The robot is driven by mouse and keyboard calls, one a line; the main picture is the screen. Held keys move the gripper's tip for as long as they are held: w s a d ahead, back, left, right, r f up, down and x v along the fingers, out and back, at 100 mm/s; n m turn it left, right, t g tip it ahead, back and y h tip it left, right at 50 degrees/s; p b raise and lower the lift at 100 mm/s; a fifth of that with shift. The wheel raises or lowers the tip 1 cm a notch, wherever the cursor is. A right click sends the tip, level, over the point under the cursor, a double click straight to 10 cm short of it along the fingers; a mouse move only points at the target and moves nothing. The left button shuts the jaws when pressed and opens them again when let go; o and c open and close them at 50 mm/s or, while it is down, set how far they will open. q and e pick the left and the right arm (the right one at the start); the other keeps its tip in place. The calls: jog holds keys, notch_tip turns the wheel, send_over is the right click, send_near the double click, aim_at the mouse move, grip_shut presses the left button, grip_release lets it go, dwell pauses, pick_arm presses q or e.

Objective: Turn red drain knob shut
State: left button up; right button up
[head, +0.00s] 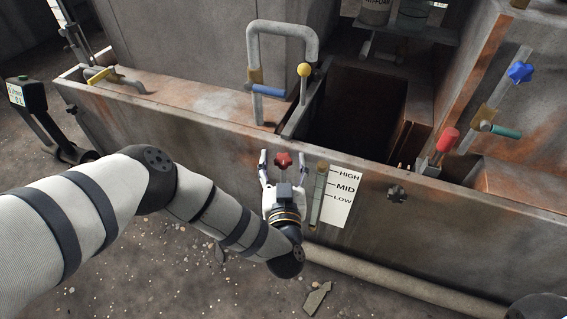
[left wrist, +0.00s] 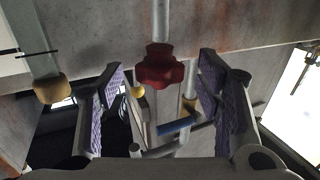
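The red drain knob (head: 283,159) sits on the front wall of the rusty trough (head: 215,150), just left of the level gauge. It also shows in the left wrist view (left wrist: 159,68), on the end of a pale stem. My left gripper (head: 282,165) is open, with one finger on each side of the knob. In the left wrist view, the padded fingers of the left gripper (left wrist: 163,90) stand apart with visible gaps between them and the knob. No finger appears to touch it. My right gripper is not in view.
A level gauge (head: 319,195) with a HIGH/MID/LOW label (head: 342,195) is close right of the left gripper. A black knob (head: 397,193) is farther right. A yellow-ball lever (head: 304,70) and pipe loop rise above. A pipe (head: 390,280) runs low along the wall.

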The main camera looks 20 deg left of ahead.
pick_arm(q)
jog(key=c, duration=1.1)
jog(key=m+h+p, duration=0.1)
jog(key=r+t+h+p, duration=0.1)
jog(key=shift+a+m+h, duration=0.15)
jog(key=shift+m+h, duration=0.15)
jog(key=shift+m, duration=0.1)
jog(key=shift+c, duration=0.2)
jog(key=shift+f+m+h+p, duration=0.15)
jog(key=shift+m+h+p, duration=0.15)
jog(key=shift+m+h, duration=0.4)
jog(key=h, duration=0.1)
jog(key=m+h, duration=0.1)
jog(key=h, duration=0.1)
jog(key=shift+s+a+f+m, duration=0.1)
jog(key=shift+f+m, duration=0.2)
jog(key=shift+f, duration=0.05)
jog(key=o, duration=1.2)
